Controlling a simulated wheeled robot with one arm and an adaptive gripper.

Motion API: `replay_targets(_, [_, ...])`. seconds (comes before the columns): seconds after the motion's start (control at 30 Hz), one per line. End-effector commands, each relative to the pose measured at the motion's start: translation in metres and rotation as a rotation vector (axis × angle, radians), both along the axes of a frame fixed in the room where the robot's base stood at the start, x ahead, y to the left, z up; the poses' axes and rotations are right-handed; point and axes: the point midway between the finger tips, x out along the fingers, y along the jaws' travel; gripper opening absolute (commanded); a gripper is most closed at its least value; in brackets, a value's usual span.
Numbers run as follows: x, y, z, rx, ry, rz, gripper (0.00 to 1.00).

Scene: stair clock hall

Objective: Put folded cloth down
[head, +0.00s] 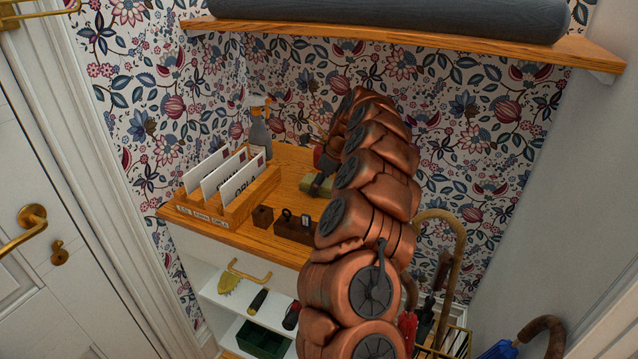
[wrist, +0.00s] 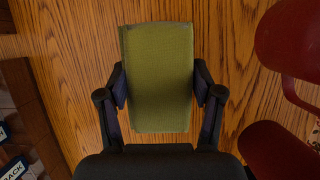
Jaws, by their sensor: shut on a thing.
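The folded cloth is a green, flat rectangular pad (wrist: 157,75) in the middle of the wrist view. My gripper (wrist: 160,88) is shut on it, with one dark finger pressed to each long side. In the head view the cloth (head: 314,186) shows as a small green patch over the wooden top (head: 220,236), beneath my dark gripper (head: 320,183). My copper arm hides part of the area to the right. I cannot tell whether the cloth touches the wood.
A wooden letter rack (head: 235,202) with white cards stands left of the cloth. A spray bottle (head: 260,137) is behind. A small wooden block (head: 263,216) and a dark holder (head: 295,227) are near the front edge. A dark red object (wrist: 295,45) is close on the right.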

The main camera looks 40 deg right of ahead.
Motion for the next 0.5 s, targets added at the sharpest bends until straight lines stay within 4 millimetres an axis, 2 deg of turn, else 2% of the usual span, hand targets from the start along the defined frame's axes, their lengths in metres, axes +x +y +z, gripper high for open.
replay_targets(0.27, [-0.0001,-0.0009,-0.0038,0.0,0.0,0.0,0.38])
replay_targets(0.3, [0.0,-0.001,-0.0035,0.0,0.0,0.0,0.7])
replay_targets(0.5, [0.0001,-0.0012,-0.0031,0.0,-0.001,0.0,0.91])
